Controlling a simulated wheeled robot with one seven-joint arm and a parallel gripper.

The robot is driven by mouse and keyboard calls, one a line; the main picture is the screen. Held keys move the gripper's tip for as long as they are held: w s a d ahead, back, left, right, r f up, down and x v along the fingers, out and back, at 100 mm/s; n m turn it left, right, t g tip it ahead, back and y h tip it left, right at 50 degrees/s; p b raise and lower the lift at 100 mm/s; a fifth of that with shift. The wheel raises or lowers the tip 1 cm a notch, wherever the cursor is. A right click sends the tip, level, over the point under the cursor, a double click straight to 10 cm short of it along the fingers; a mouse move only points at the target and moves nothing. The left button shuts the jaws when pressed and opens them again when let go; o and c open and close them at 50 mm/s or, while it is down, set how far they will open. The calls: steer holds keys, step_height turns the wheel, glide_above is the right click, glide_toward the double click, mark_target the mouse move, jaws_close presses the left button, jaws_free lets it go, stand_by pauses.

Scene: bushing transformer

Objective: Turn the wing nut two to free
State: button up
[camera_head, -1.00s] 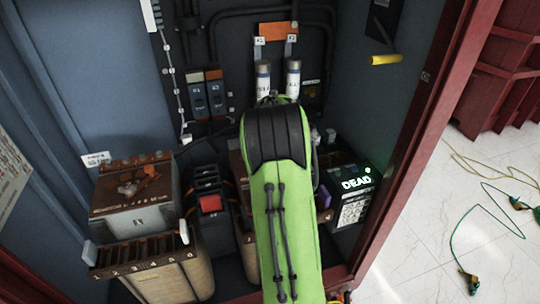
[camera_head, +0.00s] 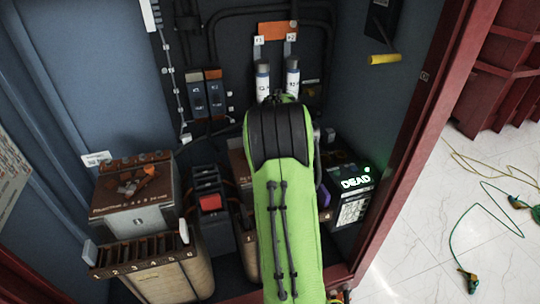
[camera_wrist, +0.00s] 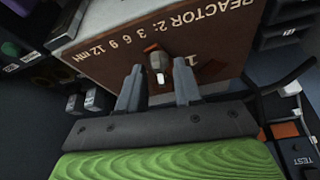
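My gripper (camera_wrist: 159,72) is open in the wrist view, its two grey fingers apart. A small terminal (camera_wrist: 157,59) with a brown-orange piece and a pale tip stands between and just beyond the fingertips. It may be the wing nut, but its wings and number are not clear. It sits on the brown face of a box marked "REACTOR 2: 3 6 9 12 mH" (camera_wrist: 113,45). A white numeral beside the terminal is partly hidden by the right finger. In the head view my green arm hides the gripper and the terminal.
A reactor box (camera_head: 130,213) with orange pieces on top stands left in the cabinet, behind a numbered block (camera_head: 140,253). A lit "DEAD" meter (camera_head: 350,190) stands right of my arm. The red cabinet frame (camera_head: 425,130) bounds the right side.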

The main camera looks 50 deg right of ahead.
steer(key=p+v, duration=0.4)
steer(key=v, duration=1.1)
steer(key=shift+r, duration=0.35)
steer(key=shift+a, duration=0.15)
